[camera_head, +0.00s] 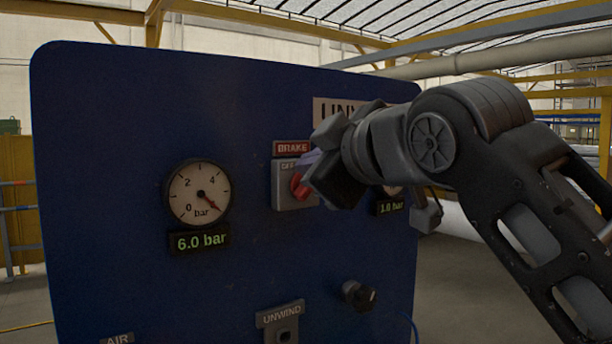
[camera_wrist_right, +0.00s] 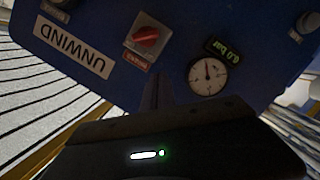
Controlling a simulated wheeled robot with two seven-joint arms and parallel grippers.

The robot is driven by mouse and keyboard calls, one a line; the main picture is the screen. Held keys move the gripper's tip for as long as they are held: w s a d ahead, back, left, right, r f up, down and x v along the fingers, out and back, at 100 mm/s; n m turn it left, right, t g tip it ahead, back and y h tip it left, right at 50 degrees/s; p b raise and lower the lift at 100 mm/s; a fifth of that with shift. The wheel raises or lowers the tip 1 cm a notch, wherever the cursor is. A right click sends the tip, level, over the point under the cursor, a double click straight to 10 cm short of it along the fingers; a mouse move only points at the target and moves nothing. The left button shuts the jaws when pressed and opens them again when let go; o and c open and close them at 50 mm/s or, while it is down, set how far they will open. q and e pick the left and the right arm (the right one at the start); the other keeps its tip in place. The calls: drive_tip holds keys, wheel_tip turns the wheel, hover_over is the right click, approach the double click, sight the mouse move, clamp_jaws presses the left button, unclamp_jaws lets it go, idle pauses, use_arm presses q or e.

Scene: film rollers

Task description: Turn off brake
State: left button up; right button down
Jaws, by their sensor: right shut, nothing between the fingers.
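The brake switch is a grey box (camera_head: 283,198) with a red knob (camera_head: 299,187) under a red BRAKE label (camera_head: 292,148) on a blue panel. Part of an OFF marking shows on its plate. My right gripper (camera_head: 311,161) is shut and empty, in front of the switch's right side, covering part of it. In the right wrist view the red knob (camera_wrist_right: 146,36) is upside down, its bar nearly level, and the shut fingers (camera_wrist_right: 159,92) are below and right of it. I cannot tell whether they touch the knob. My left gripper is not in view.
A gauge (camera_head: 199,194) with a 6.0 bar display (camera_head: 200,241) is left of the switch. A 1.0 bar display (camera_head: 391,207) is partly behind my right arm. A black knob (camera_head: 359,295) and an UNWIND plate (camera_head: 281,315) are lower down.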

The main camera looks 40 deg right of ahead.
drive_tip(key=p+x, duration=0.2)
drive_tip(key=x, duration=0.7)
drive_tip(key=shift+w+p, duration=0.35)
drive_tip(key=shift+w, duration=0.05)
drive_tip(key=d+f, duration=0.1)
drive_tip(key=d, duration=0.1)
drive_tip(key=f, duration=0.1)
drive_tip(key=shift+s+d+f, duration=0.25)
drive_tip(key=shift+d+f, duration=0.1)
drive_tip(key=shift+d, duration=0.05)
drive_tip(key=shift+w+f, duration=0.1)
drive_tip(key=shift+f, duration=0.05)
